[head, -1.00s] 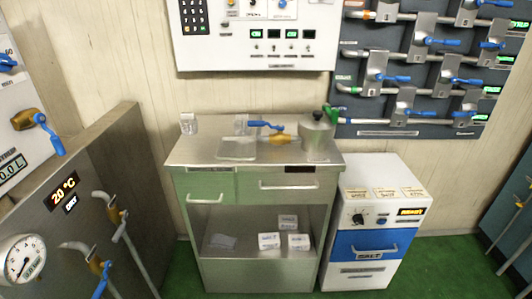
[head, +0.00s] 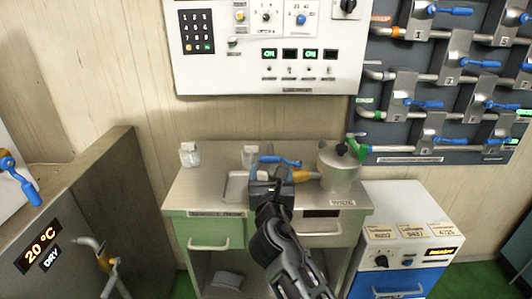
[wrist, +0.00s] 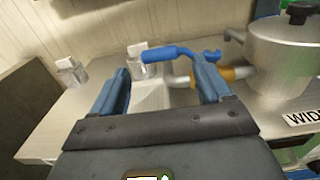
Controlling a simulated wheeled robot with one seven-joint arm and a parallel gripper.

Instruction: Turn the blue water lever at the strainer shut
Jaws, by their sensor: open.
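The blue lever (head: 288,162) sits over a brass valve on the steel worktop, beside a metal pot (head: 338,172) that may be the strainer. In the wrist view the blue lever (wrist: 168,53) lies crosswise just beyond and between my fingertips, with its grip end at the left. The brass valve body (wrist: 238,73) shows behind the right finger. My gripper (wrist: 160,66) is open and empty. In the head view my gripper (head: 272,168) hides part of the lever and valve. I cannot tell whether a finger touches the lever.
Two small glass jars (head: 191,154) (head: 250,154) stand at the back of the worktop (head: 200,188). A white control panel (head: 265,70) is on the wall behind. A rack with several blue levers (head: 425,103) is at right. A steel cabinet (head: 90,200) stands at left.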

